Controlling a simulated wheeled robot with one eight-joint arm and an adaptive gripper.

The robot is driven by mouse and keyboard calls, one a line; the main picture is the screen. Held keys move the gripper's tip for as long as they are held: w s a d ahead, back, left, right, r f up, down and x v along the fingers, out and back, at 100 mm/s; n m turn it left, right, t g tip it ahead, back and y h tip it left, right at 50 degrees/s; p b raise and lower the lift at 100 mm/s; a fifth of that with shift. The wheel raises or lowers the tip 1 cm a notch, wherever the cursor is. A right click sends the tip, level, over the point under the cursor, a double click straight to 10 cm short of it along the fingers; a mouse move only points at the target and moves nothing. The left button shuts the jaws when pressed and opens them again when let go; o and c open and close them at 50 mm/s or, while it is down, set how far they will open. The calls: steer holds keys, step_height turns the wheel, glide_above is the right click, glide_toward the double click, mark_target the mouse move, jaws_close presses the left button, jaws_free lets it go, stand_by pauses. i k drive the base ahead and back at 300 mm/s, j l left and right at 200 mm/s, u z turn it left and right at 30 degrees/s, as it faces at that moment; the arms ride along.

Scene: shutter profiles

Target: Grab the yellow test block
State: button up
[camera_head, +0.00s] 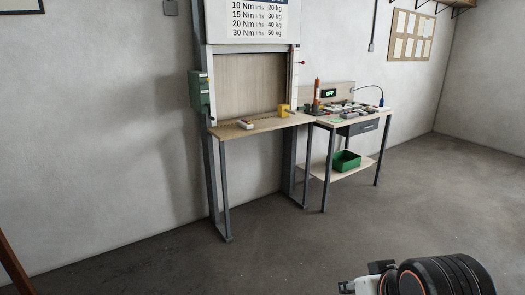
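The yellow test block (283,111) is small in the head view. It sits at the right end of the wooden ledge (262,124) of the tall shutter frame, close to the frame's right upright. Part of my arm shows at the bottom right, with a black and orange joint. A pale and black end piece beside it, seemingly part of my gripper (362,284), is cut off by the lower edge. Its fingertips cannot be made out. It is far from the block, on the near side of the room, and nothing is seen held.
A pale block (245,125) lies on the ledge left of the yellow one. The floor (300,250) ahead is clear.

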mark_target(283, 110)
steer(key=i, duration=2.4)
steer(key=i+z, duration=0.2)
steer(key=i, duration=0.3)
steer(key=i+j+z, duration=0.15)
steer(key=i, duration=0.4)
steer(key=i+j+z, duration=0.2)
steer(key=i, duration=0.3)
steer(key=i+j+z, duration=0.15)
steer(key=i+j, duration=0.15)
steer(key=i, duration=0.2)
